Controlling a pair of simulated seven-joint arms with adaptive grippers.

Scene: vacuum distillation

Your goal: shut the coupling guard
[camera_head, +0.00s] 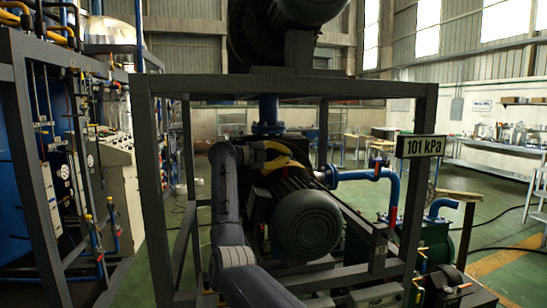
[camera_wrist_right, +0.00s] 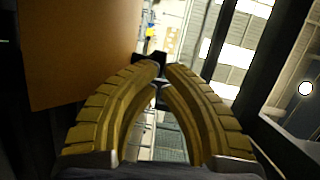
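My right gripper (camera_head: 290,157) has yellow fingers and is over the motor and pump unit inside the grey frame. In the right wrist view, its curved fingers (camera_wrist_right: 163,68) come almost together at the tips, with no clearly held thing between them. A small dark piece shows just past the tips; I cannot tell what it is. A plain orange-brown panel (camera_wrist_right: 82,50) is close at the left of the wrist view and may be the coupling guard. I cannot make out the guard apart from the fingers in the head view. My left gripper is not in view.
The dark frame (camera_head: 290,86) surrounds the unit, with posts on both sides. The motor's round end (camera_head: 307,225) faces me. A blue pipe (camera_head: 368,174) runs at the right, below a "101 kPa" display (camera_head: 421,146).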

